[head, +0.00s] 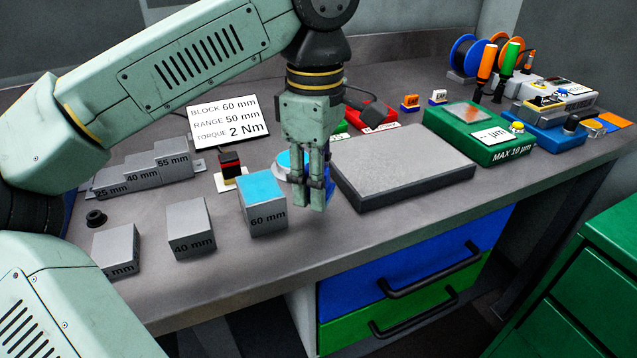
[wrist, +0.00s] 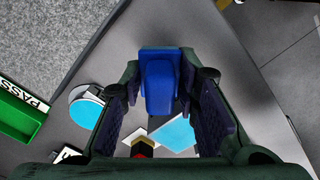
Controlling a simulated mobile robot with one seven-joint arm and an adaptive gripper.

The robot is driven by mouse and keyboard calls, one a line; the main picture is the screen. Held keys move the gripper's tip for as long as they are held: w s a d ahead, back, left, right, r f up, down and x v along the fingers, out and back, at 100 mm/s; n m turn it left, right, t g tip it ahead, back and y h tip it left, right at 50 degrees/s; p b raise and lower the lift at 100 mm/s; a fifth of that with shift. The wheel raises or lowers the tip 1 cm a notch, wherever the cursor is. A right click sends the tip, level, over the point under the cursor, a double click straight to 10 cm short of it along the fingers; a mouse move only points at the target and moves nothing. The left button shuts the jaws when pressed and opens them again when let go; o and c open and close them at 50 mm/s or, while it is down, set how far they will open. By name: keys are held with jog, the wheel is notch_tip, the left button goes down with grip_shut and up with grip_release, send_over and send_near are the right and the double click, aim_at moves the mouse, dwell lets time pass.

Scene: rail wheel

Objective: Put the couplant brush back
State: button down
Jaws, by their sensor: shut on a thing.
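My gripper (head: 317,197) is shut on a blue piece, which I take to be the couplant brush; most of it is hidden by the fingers. In the wrist view the blue brush (wrist: 158,80) sits between the fingertips. In the head view the gripper hangs above the bench near its front edge, just right of the 60 mm block (head: 266,222), whose top is cyan. A round pot with a cyan top (head: 286,160) stands behind the gripper, partly hidden by it; it also shows in the wrist view (wrist: 86,107).
A grey slab (head: 402,165) lies right of the gripper. A red and black piece (head: 231,166) stands on a white plate behind the blocks. The 40 mm block (head: 190,230), stepped block (head: 145,175) and sign (head: 229,122) are left. A green box (head: 465,140) is right.

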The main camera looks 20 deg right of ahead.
jog(key=shift+w+d, duration=0.3)
jog(key=shift+w, duration=0.15)
jog(key=shift+w+d+f+p, duration=0.1)
jog(key=shift+w+f+p, duration=0.1)
jog(key=shift+f, duration=0.4)
jog(key=shift+w+d+f+p, duration=0.1)
jog(key=shift+f+p, duration=0.05)
jog(key=shift+f, duration=0.5)
jog(key=shift+w+d+f+p, duration=0.1)
jog(key=shift+f+p, duration=0.1)
jog(key=shift+f, duration=0.4)
jog(key=shift+f, duration=0.2)
jog(key=c, duration=1.2)
grip_release()
jog(key=shift+r, duration=0.15)
notch_tip(320, 180, up, 12)
jog(key=shift+r, duration=0.1)
